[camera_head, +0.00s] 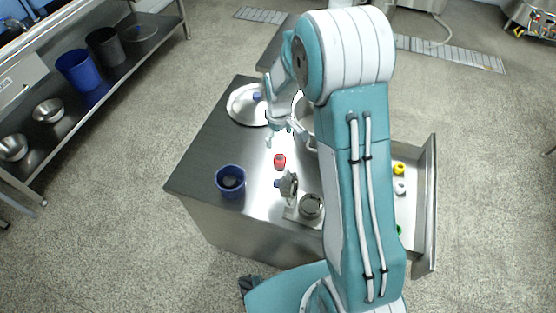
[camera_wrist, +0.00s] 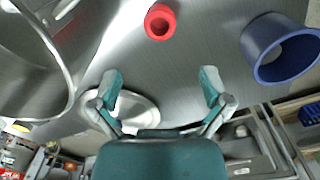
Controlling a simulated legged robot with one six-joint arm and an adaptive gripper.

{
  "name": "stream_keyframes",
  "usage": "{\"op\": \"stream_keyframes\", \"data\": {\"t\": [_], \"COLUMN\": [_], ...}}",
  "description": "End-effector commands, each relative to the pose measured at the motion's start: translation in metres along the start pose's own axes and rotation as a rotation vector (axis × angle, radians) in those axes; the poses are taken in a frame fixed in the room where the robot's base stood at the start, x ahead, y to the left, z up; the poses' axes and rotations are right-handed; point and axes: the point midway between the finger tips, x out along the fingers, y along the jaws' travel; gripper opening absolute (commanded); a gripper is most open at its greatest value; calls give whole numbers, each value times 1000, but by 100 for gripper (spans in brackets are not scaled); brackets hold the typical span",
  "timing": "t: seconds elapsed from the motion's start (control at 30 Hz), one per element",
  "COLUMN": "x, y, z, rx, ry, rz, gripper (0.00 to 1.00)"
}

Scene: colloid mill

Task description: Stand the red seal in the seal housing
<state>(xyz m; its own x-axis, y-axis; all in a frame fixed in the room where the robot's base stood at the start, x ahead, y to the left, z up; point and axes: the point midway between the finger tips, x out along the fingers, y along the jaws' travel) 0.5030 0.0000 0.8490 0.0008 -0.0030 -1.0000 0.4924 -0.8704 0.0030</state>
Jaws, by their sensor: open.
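The red seal (camera_head: 280,161), a short ring with a central hole, sits on the steel table. In the wrist view it shows at the top middle (camera_wrist: 160,22), clear of my fingers. My gripper (camera_head: 290,144) is open and empty above the table, just behind the seal in the head view. Its two fingers are spread wide in the wrist view (camera_wrist: 160,78). A round, open metal part (camera_head: 311,206) on a flat base near the table's front looks like the seal housing. My arm is close beside it, and its inside is hard to make out.
A blue cup (camera_head: 230,181) stands left of the seal. A tilted metal part (camera_head: 288,187) stands beside the housing, near a small blue piece (camera_head: 277,184). A round metal plate (camera_head: 246,104) lies at the back left. An open drawer (camera_head: 413,215) at right holds small coloured rings.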

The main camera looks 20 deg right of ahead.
Motion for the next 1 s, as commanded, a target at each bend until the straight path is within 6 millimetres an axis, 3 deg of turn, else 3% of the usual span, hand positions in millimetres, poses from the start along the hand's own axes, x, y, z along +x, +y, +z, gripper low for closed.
{"op": "stream_keyframes", "data": {"t": [0.2,0.43,0.7,0.97,1.0], "x": [37,56,94,98,98], "y": [0,-2,-3,-3,-3], "z": [2,1,2,1,1], "rx": [2,1,1,2,2], "ry": [-5,-5,-3,-1,-1], "rz": [-3,-1,0,0,1], "gripper": [98,98,98,98,93]}}
